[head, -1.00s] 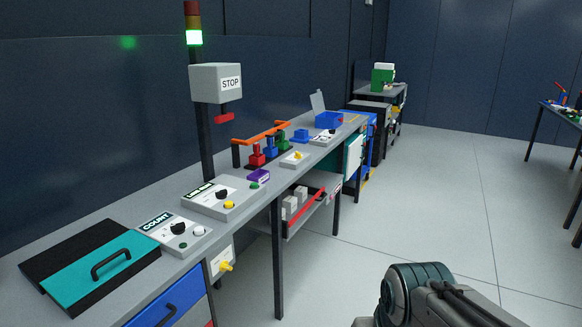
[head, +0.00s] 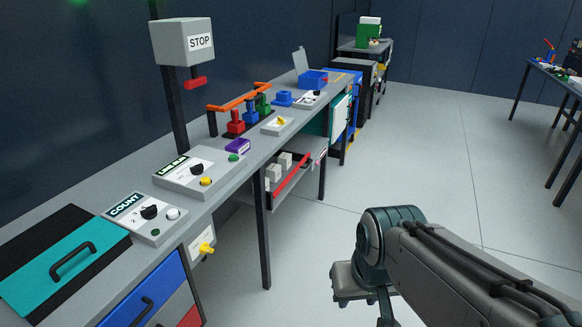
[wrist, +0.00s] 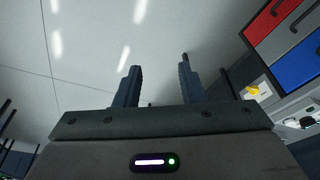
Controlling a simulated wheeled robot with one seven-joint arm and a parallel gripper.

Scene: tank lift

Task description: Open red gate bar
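A red bar (head: 292,175) runs along the front of the lower shelf under the workbench, in front of several pale blocks (head: 272,172). A separate orange-red rail (head: 238,97) spans above the red, blue and green levers on the bench top. In the head view my arm is at the lower right, well apart from the red bar, with its end pointing down. My gripper (wrist: 158,85) shows in the wrist view with its two fingers spread and nothing between them. The red bar cannot be made out in the wrist view.
The workbench (head: 105,188) carries a count box (head: 145,218), a line run box (head: 197,172) and a teal lid (head: 65,268). A yellow-knobbed switch (head: 206,248) sits on its front. Bench legs (head: 262,235) stand near the shelf. The floor (head: 420,160) to the right is clear.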

